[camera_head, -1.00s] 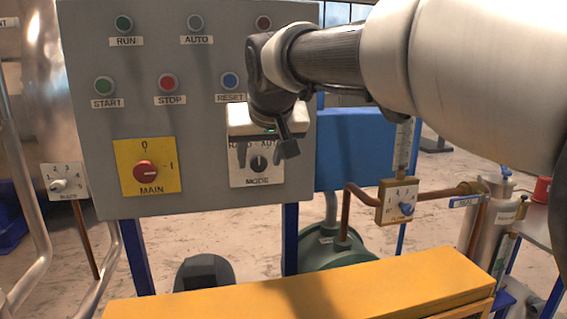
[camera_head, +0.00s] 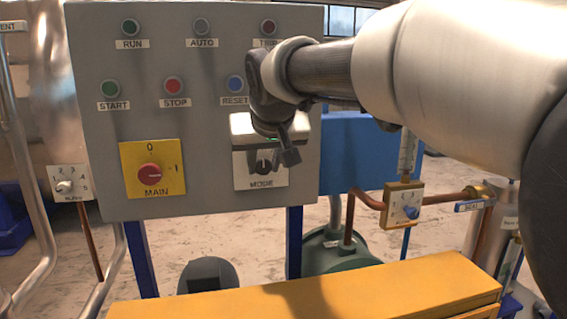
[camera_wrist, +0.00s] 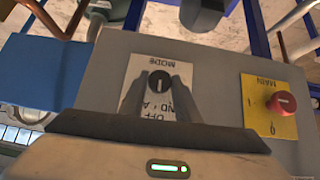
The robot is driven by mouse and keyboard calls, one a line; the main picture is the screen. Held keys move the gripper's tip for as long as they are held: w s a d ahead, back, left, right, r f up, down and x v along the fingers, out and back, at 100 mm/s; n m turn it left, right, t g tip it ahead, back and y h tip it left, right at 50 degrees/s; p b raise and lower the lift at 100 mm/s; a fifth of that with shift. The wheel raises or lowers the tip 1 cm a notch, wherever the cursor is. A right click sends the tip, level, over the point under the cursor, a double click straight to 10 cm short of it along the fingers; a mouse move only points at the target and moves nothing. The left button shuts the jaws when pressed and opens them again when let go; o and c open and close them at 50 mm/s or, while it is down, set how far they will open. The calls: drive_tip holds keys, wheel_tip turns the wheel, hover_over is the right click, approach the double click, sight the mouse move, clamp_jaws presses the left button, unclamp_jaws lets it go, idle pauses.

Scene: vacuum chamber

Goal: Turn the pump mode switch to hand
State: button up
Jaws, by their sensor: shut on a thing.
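The mode switch is a round black knob (camera_wrist: 159,82) on a white plate (camera_wrist: 180,72) marked MODE, upside down in the wrist view. The fingers of my gripper (camera_wrist: 160,92) stand on both sides of the knob and are shut on it. A pale pointer line on the knob looks about upright, in line with the OFF label. Part of another label ending in "ND" shows beside a finger; the rest is hidden. In the head view my gripper (camera_head: 264,164) covers most of the plate's upper part and the knob.
The grey panel (camera_head: 100,190) also carries a red MAIN switch (camera_head: 149,174) on a yellow plate, left of the mode plate. START (camera_head: 109,88), STOP (camera_head: 174,86) and RESET (camera_head: 236,84) buttons sit above. A yellow cabinet (camera_head: 330,290) stands in front, below the panel.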

drive_tip(key=n+h, duration=0.1)
drive_tip(key=t+h+b, duration=0.1)
drive_tip(key=h, duration=0.1)
drive_tip(key=shift+a+f+n, duration=0.15)
drive_tip(key=shift+a+n, duration=0.2)
drive_tip(key=shift+n, duration=0.05)
drive_tip(key=shift+s+a+n+t+h+b, duration=0.15)
drive_tip(key=shift+n+t+h+b, duration=0.7)
drive_tip(key=shift+h+b, duration=0.65)
drive_tip(key=o, duration=1)
